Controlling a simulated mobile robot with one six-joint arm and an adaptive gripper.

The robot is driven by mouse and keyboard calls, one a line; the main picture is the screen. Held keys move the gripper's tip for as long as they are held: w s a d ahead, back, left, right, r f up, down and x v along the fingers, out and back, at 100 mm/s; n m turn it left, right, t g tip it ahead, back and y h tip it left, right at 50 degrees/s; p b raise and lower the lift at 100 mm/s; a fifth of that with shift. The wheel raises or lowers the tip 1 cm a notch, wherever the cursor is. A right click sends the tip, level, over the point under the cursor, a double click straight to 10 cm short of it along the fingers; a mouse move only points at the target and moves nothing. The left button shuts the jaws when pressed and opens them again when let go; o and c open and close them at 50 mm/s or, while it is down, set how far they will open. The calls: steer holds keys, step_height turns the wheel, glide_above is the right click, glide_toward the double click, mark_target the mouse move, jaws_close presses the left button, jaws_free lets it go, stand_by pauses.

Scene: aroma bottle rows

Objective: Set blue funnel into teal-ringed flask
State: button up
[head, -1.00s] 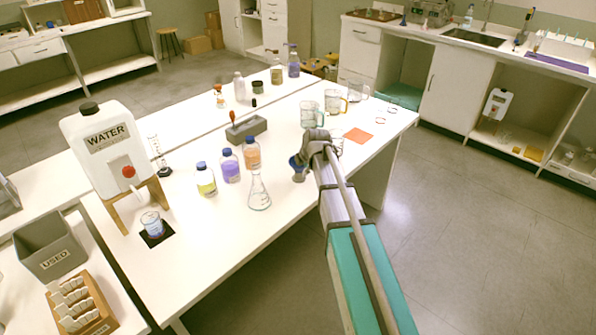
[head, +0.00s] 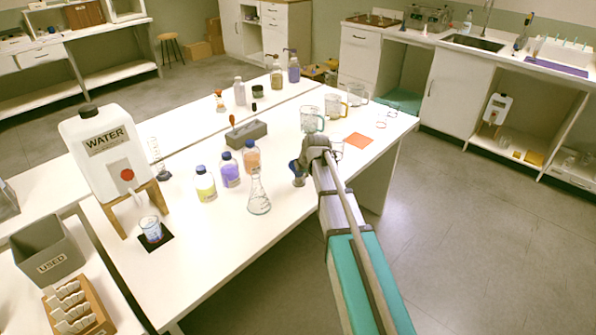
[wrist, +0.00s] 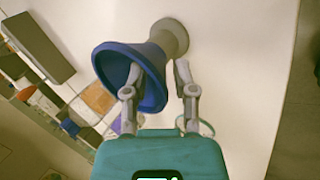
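The blue funnel (wrist: 108,58) is wide-mouthed and sits on a grey round stand (wrist: 174,36). In the head view the funnel (head: 293,165) shows beside my wrist, on the table near its front edge. My gripper (wrist: 157,66) is open at the funnel. One finger overlaps the dark mouth and the other is outside the rim, with a gap between them. I cannot tell whether either finger touches it. A clear conical flask (head: 259,196) stands upright on the table, left of the funnel. Its ring colour is hard to make out.
Bottles with yellow (head: 205,186), purple (head: 230,172) and orange (head: 251,158) contents stand behind the flask. A water tank (head: 95,150) stands left. The table's front strip is mostly clear.

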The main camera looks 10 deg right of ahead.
jaws_close()
steer(key=shift+r, duration=0.1)
step_height(320, 180, up, 3)
steer(key=p, duration=0.3)
steer(key=s+d+r+p, duration=0.3)
steer(key=s+r+p, duration=0.6)
steer(key=s, duration=0.4)
steer(key=shift+s+d+r+p, duration=0.25)
steer(key=shift+d+r+p, duration=0.15)
steer(key=shift+p, duration=0.1)
stand_by(0.5)
